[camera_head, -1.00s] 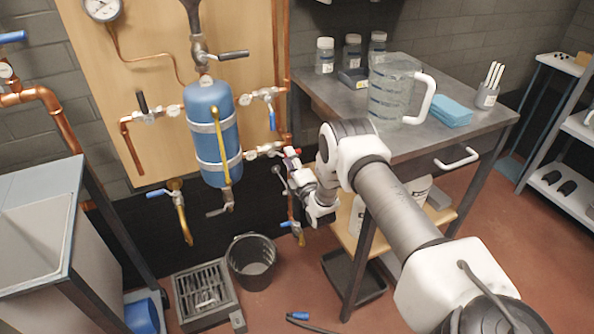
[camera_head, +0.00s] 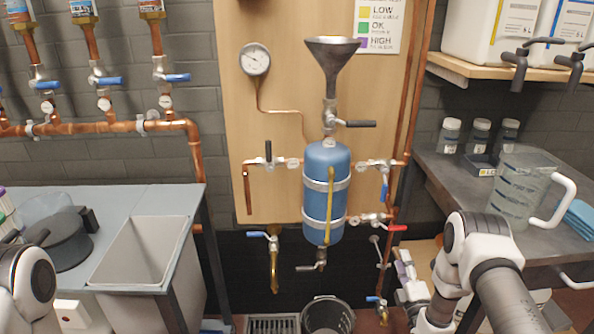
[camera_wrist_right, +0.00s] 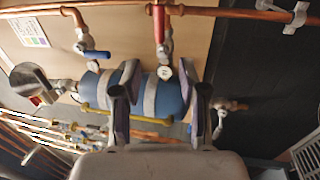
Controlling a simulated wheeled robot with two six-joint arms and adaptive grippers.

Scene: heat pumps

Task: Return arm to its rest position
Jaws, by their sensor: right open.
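My right arm comes in from the lower right of the head view. Its gripper (camera_head: 402,266) is in front of the copper pipe, a little below the red valve handle (camera_head: 397,228), and looks apart from it. In the right wrist view the two fingers of the gripper (camera_wrist_right: 158,112) are spread with nothing held between them. The blue tank (camera_wrist_right: 170,98) shows behind them. Of my left arm, only a white and black link shows at the lower left of the head view; its gripper is out of view.
The blue tank (camera_head: 326,190) hangs on a wooden panel under a funnel (camera_head: 331,58). A bucket (camera_head: 328,316) stands on the floor below. The workbench (camera_head: 450,190) at right carries a clear pitcher (camera_head: 517,188) close to my right arm. A sink (camera_head: 140,250) is at left.

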